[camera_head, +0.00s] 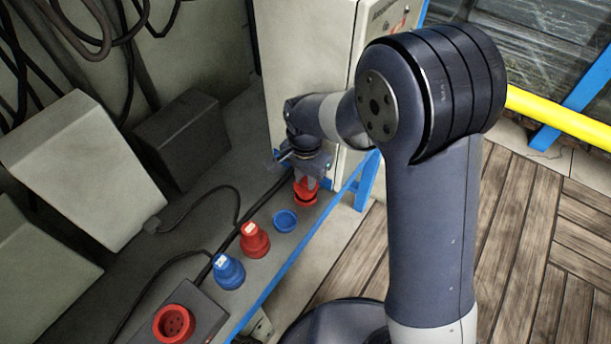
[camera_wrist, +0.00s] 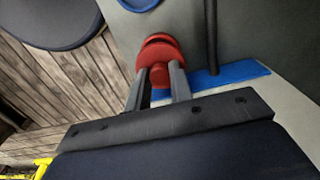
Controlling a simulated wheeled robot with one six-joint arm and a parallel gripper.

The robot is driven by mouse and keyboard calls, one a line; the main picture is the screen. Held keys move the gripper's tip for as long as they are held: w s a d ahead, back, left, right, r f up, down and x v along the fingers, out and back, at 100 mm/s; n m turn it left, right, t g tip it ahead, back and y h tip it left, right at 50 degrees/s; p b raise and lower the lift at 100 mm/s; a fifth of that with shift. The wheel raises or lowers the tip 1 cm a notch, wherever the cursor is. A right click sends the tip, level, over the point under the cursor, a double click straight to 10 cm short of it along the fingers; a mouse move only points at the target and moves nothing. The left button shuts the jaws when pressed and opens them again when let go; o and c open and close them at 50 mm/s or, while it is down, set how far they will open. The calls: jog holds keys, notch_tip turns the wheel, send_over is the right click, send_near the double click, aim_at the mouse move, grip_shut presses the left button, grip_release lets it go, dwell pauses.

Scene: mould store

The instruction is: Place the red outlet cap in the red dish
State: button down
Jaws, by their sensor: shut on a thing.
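The red outlet cap (camera_wrist: 162,74) is held between the two fingers of my gripper (camera_wrist: 158,85) in the wrist view. In the head view my gripper (camera_head: 308,178) points down at the grey bench, with the red cap at its tips. The red dish (camera_head: 304,201) shows as a red round rim directly below the cap. It also shows in the wrist view (camera_wrist: 158,43), just beyond the cap. The cap overlaps the dish in both views; I cannot tell whether it touches the dish's floor.
A blue dish (camera_head: 285,221) lies beside the red dish. A red plug (camera_head: 255,241) and a blue plug (camera_head: 229,272) stand nearer along the bench. A red socket (camera_head: 174,323) sits on a dark box. A white cabinet (camera_head: 305,70) stands close behind my gripper. Cables cross the bench.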

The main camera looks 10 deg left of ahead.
jog(key=shift+f+b, duration=0.35)
jog(key=shift+f, duration=0.35)
dwell(0.7)
jog(key=c, duration=1.2)
grip_release()
jog(key=shift+o, duration=0.5)
jog(key=o, duration=0.3)
jog(key=shift+o, duration=0.2)
jog(key=shift+r, duration=0.15)
jog(key=shift+r+p, duration=3)
jog(key=shift+r, duration=0.65)
